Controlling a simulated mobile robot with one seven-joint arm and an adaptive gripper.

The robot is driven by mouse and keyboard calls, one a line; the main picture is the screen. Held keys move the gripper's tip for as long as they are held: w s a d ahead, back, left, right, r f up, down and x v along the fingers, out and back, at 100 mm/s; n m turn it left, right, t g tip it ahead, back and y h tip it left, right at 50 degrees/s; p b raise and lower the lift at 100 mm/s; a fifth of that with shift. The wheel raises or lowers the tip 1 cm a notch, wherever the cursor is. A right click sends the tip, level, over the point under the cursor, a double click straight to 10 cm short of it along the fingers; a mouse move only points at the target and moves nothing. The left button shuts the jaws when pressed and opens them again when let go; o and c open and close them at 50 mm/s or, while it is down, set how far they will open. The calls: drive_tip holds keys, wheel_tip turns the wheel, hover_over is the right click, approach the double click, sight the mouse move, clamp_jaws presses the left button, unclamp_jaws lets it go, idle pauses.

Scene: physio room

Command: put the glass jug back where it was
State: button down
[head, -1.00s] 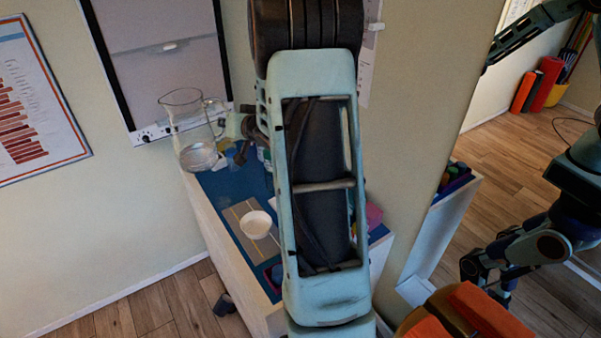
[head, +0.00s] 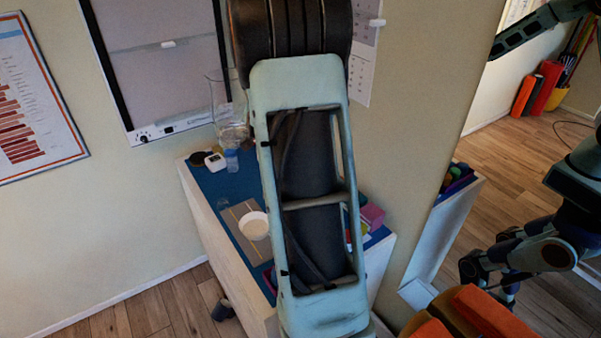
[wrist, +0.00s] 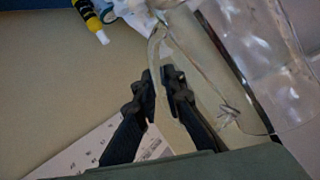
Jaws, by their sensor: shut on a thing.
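The clear glass jug (head: 231,115) is in the head view, in front of the lower edge of the wall panel and partly hidden behind my arm. It appears to be above the far end of the table. In the wrist view the jug (wrist: 255,55) fills the right side, with its curved handle between my fingers. My gripper (wrist: 162,80) is shut on that handle. In the head view my gripper is hidden behind my arm.
The blue-topped table (head: 215,185) holds a white timer (head: 215,162), a small translucent bottle (head: 232,160), a white bowl (head: 254,226) and a pink box (head: 372,216). A dark cup (head: 223,310) lies on the floor. Part of the tabletop is hidden by my arm.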

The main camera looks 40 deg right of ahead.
drive_tip(key=s+d+f+m+g+h+b, duration=0.3)
drive_tip(key=s+f+m+g, duration=0.2)
drive_tip(key=s, duration=0.2)
drive_tip(key=s+d+f+m+g+h+b, duration=0.25)
drive_tip(key=s+f+m+g, duration=0.2)
drive_tip(key=s, duration=0.25)
drive_tip(key=w+d+f, duration=0.9)
drive_tip(key=d+f, duration=0.2)
drive_tip(key=f, duration=0.1)
drive_tip(key=shift+f+h, duration=0.4)
drive_tip(key=shift+h, duration=0.05)
drive_tip(key=shift+f, duration=0.1)
idle(0.4)
drive_tip(key=c, duration=2.3)
unclamp_jaws()
drive_tip(key=shift+s+f, duration=0.1)
drive_tip(key=shift+f, duration=0.1)
drive_tip(key=shift+o, duration=1.4)
drive_tip(key=shift+a, duration=0.1)
